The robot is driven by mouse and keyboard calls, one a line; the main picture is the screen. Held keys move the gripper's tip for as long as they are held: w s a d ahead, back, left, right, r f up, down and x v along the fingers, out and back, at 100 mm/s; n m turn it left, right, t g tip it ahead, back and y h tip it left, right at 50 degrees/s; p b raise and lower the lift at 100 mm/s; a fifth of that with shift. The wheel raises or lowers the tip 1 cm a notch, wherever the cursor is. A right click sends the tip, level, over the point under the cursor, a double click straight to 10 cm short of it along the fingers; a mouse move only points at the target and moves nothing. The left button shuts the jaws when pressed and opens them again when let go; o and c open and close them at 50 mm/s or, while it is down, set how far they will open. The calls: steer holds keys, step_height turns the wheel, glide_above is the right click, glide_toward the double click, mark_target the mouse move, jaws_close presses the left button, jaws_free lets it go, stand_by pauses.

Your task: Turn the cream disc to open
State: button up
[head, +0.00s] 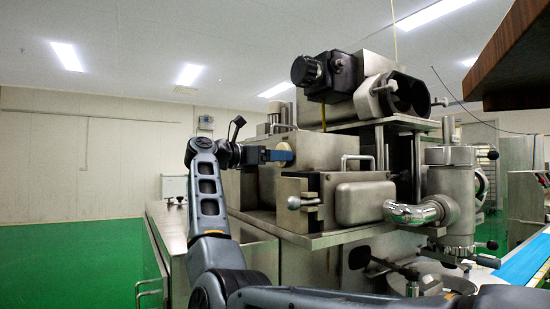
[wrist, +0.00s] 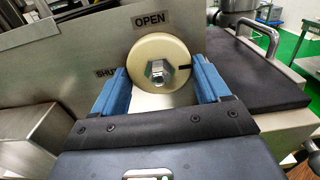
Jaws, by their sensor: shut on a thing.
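The cream disc (wrist: 147,50) is round with a silver hex nut at its middle, on a steel panel of the machine. A short black mark shows at its right edge. An OPEN label (wrist: 152,19) sits above the disc and a SHUT label (wrist: 106,72) to its left. My gripper (wrist: 160,74) has its blue fingers on the left and right sides of the disc, shut on it. In the head view the disc (head: 284,146) shows as a small pale shape at the tips of my gripper (head: 279,155).
The steel machine (head: 350,200) fills the middle and right of the head view. A black-knobbed unit (head: 328,75) stands above the disc. A brown overhang (head: 520,60) is at the upper right. Green floor (head: 60,250) lies open on the left.

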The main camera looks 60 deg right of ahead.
steer(key=shift+r+n+p, duration=0.1)
steer(key=shift+n+p, duration=0.35)
steer(key=shift+n, duration=0.05)
steer(key=shift+c, duration=0.3)
steer(key=shift+s+a+r+n+p, duration=0.1)
steer(key=shift+n+p, duration=5.8)
steer(key=shift+n, duration=2.6)
steer(key=o, duration=1)
steer(key=shift+o, duration=0.2)
steer(key=b+v, duration=0.1)
steer(key=v, duration=0.6)
steer(key=shift+a+b, duration=0.35)
steer(key=shift+b, duration=0.05)
